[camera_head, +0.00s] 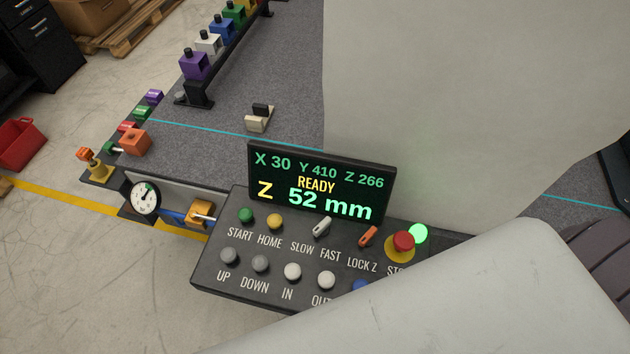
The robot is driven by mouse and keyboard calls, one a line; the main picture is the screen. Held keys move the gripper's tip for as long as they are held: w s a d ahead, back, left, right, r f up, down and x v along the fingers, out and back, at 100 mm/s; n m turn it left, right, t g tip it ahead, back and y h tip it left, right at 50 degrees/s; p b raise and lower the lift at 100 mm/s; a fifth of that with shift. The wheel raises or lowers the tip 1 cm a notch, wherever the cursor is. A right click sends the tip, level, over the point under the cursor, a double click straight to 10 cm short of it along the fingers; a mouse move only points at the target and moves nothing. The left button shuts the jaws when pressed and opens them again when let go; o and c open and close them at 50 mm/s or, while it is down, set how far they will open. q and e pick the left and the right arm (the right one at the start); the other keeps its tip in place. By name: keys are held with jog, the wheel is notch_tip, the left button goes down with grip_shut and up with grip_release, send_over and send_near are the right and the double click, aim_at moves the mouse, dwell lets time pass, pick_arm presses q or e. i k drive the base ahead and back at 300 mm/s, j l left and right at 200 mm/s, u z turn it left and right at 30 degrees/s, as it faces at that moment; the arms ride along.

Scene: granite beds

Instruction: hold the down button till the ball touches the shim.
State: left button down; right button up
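The grey DOWN button (261,263) is on the dark control panel (213,280), between the UP button (229,255) and the IN button (292,271). Nothing touches it. The display (321,184) above reads X 30, Y 410, Z 266, READY and Z 52 mm. I cannot make out the ball or a shim for certain. A small cream block with a dark piece (260,118) lies on the grey granite bed (215,115). Neither of my grippers shows.
A large pale body (460,95) hides much of the bed. Another pale shape covers the panel's lower right. A red stop button (403,240), dial gauge (145,197) and orange block (201,212) are near the panel. Coloured blocks (194,65) line a dark rail.

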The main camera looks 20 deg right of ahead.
aim_at(260, 262)
jog(key=k+z, duration=0.2)
jog(key=z, duration=0.15)
jog(key=k+z, duration=0.2)
jog(key=z, duration=0.15)
